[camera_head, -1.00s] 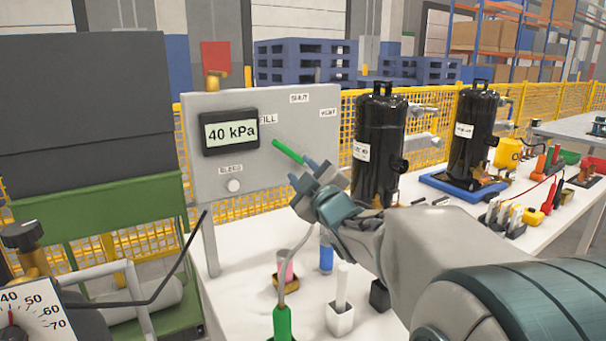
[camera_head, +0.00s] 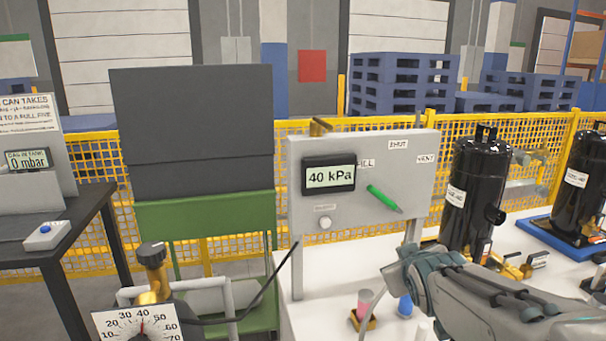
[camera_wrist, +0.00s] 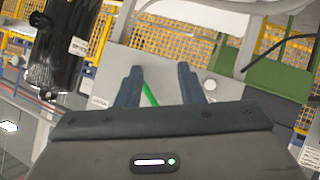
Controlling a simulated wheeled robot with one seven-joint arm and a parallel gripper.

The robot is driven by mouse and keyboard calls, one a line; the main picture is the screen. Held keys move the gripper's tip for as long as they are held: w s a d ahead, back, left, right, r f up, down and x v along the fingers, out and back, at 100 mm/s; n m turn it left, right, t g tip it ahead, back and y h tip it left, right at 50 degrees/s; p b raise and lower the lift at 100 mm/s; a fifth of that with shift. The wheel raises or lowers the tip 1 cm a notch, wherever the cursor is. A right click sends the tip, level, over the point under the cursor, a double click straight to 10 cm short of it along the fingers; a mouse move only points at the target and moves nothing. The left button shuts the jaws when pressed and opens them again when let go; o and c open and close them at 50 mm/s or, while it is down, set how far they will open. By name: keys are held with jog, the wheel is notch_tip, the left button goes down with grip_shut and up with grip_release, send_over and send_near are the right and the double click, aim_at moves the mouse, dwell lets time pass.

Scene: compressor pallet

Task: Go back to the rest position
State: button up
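My gripper (camera_wrist: 159,70) is open and empty in the wrist view, its two dark blue fingers apart. The green lever (camera_wrist: 150,94) shows between the fingers in that view, beyond them. In the head view, the end of my arm is low at right, in front of the grey panel (camera_head: 270,0) and apart from the lever; the fingers cannot be made out there. The green lever (camera_head: 384,199) slants down to the right on the panel. The panel's display (camera_head: 329,176) reads 40 kPa.
Black cylinders (camera_head: 470,195) stand right of the panel, near my arm. A pink-topped item (camera_head: 364,302) and a blue item (camera_head: 405,305) stand on the white table below. A dial gauge (camera_head: 138,325) is at front left. A yellow mesh fence (camera_head: 80,155) runs behind.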

jog(key=s+a+m+g+y+p, duration=0.1)
jog(key=s+g+p, duration=0.3)
jog(key=s, duration=0.5)
jog(key=s+a+m+g+p, duration=0.2)
jog(key=s+a+g+p, duration=0.2)
jog(key=s, duration=0.5)
jog(key=shift+a+f+m+g+y, duration=0.25)
jog(key=shift+m+g+y, duration=0.15)
jog(key=shift+o, duration=0.3)
jog(key=shift+s+d, duration=0.1)
jog(key=shift+s, duration=0.05)
dwell(2.7)
